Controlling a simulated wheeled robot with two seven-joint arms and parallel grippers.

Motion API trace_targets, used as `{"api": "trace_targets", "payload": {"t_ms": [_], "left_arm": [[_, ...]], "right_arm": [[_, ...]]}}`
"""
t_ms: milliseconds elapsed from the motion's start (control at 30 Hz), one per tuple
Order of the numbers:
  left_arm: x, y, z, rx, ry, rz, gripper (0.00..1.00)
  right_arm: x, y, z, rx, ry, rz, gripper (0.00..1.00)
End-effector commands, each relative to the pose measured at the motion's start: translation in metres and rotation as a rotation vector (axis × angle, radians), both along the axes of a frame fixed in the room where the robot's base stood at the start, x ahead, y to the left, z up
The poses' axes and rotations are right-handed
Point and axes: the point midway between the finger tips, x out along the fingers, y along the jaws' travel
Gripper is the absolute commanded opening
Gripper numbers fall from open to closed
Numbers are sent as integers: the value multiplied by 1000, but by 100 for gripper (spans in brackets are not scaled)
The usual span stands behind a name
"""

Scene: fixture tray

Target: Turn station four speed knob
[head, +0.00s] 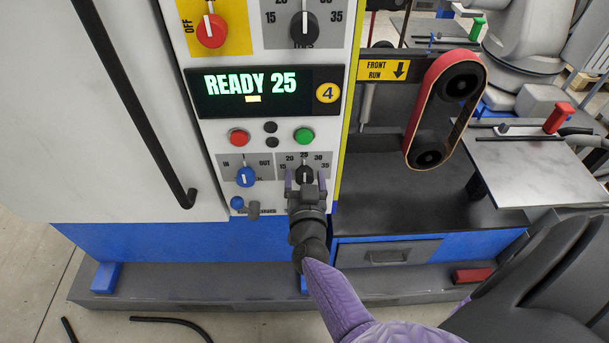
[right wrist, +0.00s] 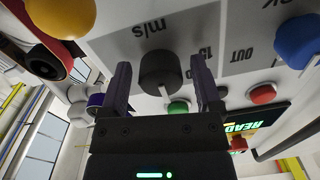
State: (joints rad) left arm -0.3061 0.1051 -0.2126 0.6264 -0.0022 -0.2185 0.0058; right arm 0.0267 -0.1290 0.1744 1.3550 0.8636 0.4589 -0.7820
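The black speed knob (head: 304,174) sits on a grey scale plate marked 15 to 35, below the display (head: 250,85) that reads READY 25 beside a yellow 4. The knob also shows large in the right wrist view (right wrist: 160,72). My right gripper (head: 305,181) is at the panel with its fingers open, one on each side of the knob. In the right wrist view gaps show between the fingers (right wrist: 161,84) and the knob, so it is not gripped. The gripper partly hides the knob's lower part in the head view. My left gripper is not in view.
A blue IN/OUT knob (head: 246,176) sits left of the speed knob. Red (head: 239,137) and green (head: 304,136) buttons lie above. Another black knob (head: 304,28) and a red OFF knob (head: 211,31) are higher up. A belt sander (head: 444,108) stands to the right.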

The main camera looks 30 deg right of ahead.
Motion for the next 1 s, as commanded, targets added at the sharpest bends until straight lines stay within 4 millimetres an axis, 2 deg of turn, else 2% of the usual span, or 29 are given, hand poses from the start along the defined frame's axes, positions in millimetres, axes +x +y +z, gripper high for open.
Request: {"api": "trace_targets", "payload": {"t_ms": [33,367,667,1000], "left_arm": [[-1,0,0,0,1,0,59],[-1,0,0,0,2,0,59],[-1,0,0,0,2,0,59],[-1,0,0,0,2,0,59]], "right_arm": [[0,0,0,0,0,0,69],[0,0,0,0,0,0,0],[0,0,0,36,-22,0,0],[0,0,0,236,-145,1,0]]}}
